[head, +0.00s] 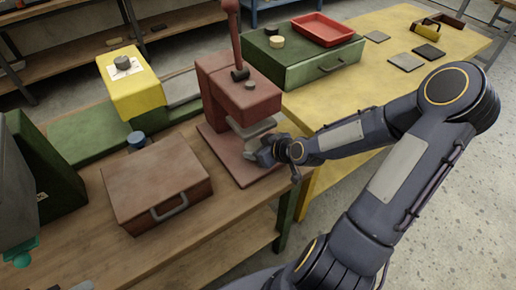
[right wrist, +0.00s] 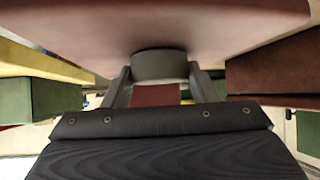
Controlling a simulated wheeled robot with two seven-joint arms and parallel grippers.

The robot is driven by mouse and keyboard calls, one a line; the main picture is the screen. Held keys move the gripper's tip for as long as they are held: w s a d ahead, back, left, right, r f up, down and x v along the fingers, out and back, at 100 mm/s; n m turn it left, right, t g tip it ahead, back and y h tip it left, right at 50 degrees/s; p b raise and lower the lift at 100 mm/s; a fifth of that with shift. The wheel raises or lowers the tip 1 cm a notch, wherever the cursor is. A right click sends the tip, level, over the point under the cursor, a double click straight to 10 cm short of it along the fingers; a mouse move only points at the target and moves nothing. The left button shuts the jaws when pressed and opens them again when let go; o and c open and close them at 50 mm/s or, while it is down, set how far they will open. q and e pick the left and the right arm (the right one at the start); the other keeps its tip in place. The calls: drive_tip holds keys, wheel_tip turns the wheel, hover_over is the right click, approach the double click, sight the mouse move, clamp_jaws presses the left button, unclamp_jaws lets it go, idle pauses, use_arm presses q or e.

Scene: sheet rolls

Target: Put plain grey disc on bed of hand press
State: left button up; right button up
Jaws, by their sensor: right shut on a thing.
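The red hand press (head: 238,92) stands at the right end of the brown bench, with its lever up and a grey plate (head: 250,127) under its head. My right gripper (head: 265,153) reaches in low over the press bed (head: 228,160) from the right. In the right wrist view its fingers (right wrist: 160,80) are shut on a plain grey disc (right wrist: 160,63). The disc lies close against a broad reddish surface, probably the bed; I cannot tell whether they touch. In the head view the gripper hides the disc. My left gripper is not in view.
A brown case (head: 157,180) stands left of the press, with a yellow-topped machine (head: 133,88) behind it. A green box (head: 318,68) with a red tray (head: 322,29) stands on the yellow table (head: 345,100). Flat dark tiles (head: 406,61) lie farther right.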

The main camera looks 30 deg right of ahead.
drive_tip(key=shift+f, duration=0.2)
drive_tip(key=o, duration=1.1)
drive_tip(key=shift+c, duration=0.2)
drive_tip(key=shift+r, duration=0.15)
